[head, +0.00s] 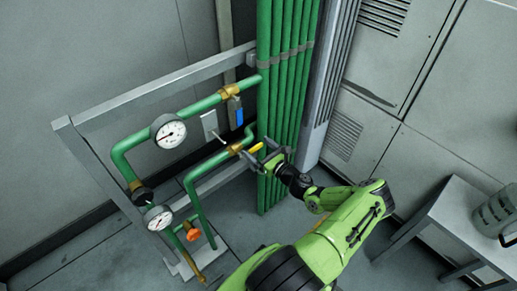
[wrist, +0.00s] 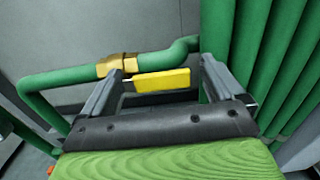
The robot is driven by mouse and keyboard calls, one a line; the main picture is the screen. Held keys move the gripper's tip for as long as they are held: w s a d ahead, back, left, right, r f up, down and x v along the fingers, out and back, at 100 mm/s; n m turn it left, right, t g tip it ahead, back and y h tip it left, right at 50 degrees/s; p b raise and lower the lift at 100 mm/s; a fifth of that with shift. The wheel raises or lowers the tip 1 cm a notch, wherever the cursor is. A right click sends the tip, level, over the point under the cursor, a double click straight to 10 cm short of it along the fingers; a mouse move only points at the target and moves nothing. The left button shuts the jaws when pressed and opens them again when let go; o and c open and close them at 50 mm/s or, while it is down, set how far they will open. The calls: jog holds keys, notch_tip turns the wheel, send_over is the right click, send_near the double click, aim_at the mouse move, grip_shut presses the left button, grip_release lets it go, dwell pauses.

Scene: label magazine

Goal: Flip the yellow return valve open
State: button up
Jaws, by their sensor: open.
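The yellow valve handle (head: 257,148) juts out from a brass valve body (head: 234,149) on the lower green pipe. In the wrist view the yellow handle (wrist: 162,80) lies nearly level, in front of the pipe and right of the brass body (wrist: 116,65). My gripper (head: 265,152) is at the handle. In the wrist view my gripper (wrist: 163,75) is open, with one finger left and one right of the handle. The handle shows in the gap, and I cannot tell whether either finger touches it.
A blue-handled valve (head: 238,112) sits on the upper pipe. Two gauges (head: 168,131) and an orange knob (head: 192,234) are at left. Vertical green pipes (head: 285,75) stand close behind my gripper. A grey table (head: 455,215) is at right.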

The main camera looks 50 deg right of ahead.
jog(key=s+a+p, duration=0.1)
jog(key=s+p, duration=0.1)
jog(key=s, duration=1.3)
jog(key=shift+s+a, duration=0.2)
jog(key=shift+a, duration=0.15)
jog(key=w+a+r+n+g+y+p, duration=0.35)
jog(key=a+r+n+g, duration=0.55)
jog(key=n, duration=0.3)
jog(key=w+a+r+n+g+y+p, duration=0.35)
jog(key=a+r+n+g, duration=0.25)
jog(key=a+r+n, duration=0.5)
jog(key=s+a+r+n+t+h+p, duration=0.1)
jog(key=s+a+r+n, duration=0.2)
jog(key=r, duration=0.4)
jog(key=s+a+r+n+h+p, duration=0.1)
jog(key=s+a+r+n+h, duration=0.1)
jog(key=s+a+r+n, duration=0.2)
jog(key=s+a+r+n+t+h+p, duration=0.1)
jog(key=s+a+r+n+h, duration=0.1)
jog(key=s+a+r+n, duration=0.2)
notch_tip(320, 180, up, 6)
jog(key=n, duration=0.3)
jog(key=shift+s+a+t, duration=0.2)
jog(key=shift+s+t, duration=0.1)
jog(key=shift+s, duration=0.05)
